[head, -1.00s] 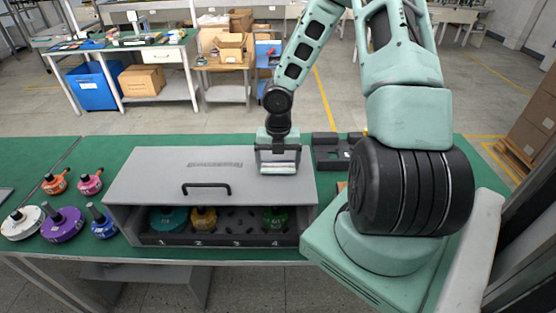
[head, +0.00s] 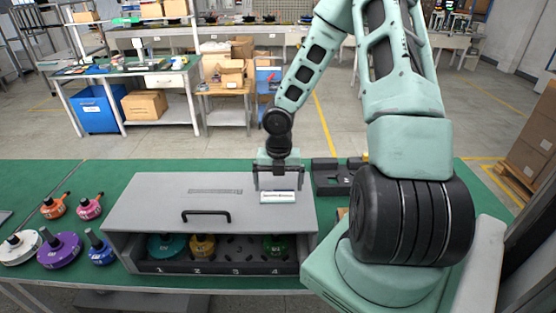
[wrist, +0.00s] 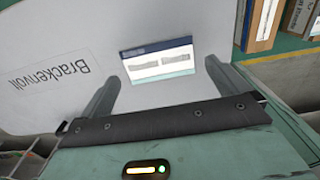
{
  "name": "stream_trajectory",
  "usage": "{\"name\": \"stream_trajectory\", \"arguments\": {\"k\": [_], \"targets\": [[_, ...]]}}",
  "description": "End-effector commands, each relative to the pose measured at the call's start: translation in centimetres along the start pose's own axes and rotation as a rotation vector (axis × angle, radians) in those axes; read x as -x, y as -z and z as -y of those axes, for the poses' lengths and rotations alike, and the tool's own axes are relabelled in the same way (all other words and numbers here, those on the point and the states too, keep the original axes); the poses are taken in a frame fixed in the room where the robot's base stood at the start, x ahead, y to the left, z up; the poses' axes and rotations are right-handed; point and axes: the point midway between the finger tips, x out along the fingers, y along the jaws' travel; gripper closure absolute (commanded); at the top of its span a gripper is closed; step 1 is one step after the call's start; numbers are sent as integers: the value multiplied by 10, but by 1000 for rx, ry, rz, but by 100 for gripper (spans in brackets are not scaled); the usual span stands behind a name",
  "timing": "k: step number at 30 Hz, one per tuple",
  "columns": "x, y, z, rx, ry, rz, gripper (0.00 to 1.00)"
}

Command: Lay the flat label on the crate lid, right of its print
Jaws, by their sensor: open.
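The flat label (head: 278,197), white with a dark blue band, lies on the grey crate lid (head: 150,205), near its right end and right of the print (head: 215,191). In the wrist view the label (wrist: 158,62) lies flat beyond my fingertips, with the "Brackenvoll" print (wrist: 50,85) to its left, apart from it. My gripper (head: 277,188) is just above and behind the label. In the wrist view my gripper (wrist: 163,78) has its fingers wide apart, with nothing between them.
A black handle (head: 206,216) is on the crate's front slope. The open front below holds coloured motors in numbered places. More motors, including a purple one (head: 60,250), stand left of the crate. A black tray (head: 335,176) is right of my gripper.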

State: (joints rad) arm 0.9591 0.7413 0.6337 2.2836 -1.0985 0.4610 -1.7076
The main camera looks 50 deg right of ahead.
Motion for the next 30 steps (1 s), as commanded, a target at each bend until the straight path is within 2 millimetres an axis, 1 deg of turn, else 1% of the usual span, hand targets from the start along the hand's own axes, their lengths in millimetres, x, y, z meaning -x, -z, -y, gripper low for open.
{"name": "stream_trajectory", "arguments": {"k": [1, 6, 9, 12, 16, 23, 26, 29, 30], "targets": [[15, -1, 0, -3, -1, 5, 0], [54, -1, 0, -2, -2, 5, 0], [73, -1, 0, -1, -2, 5, 0], [88, -1, 0, -2, -2, 4, 0], [100, 0, 0, 0, -1, 3, 0], [106, 3, -4, -6, 1, 0, 0], [109, 16, -17, -55, 17, -2, 0], [116, 42, -38, -165, 45, 0, 0], [119, 56, -48, -223, 57, 3, 0]]}}
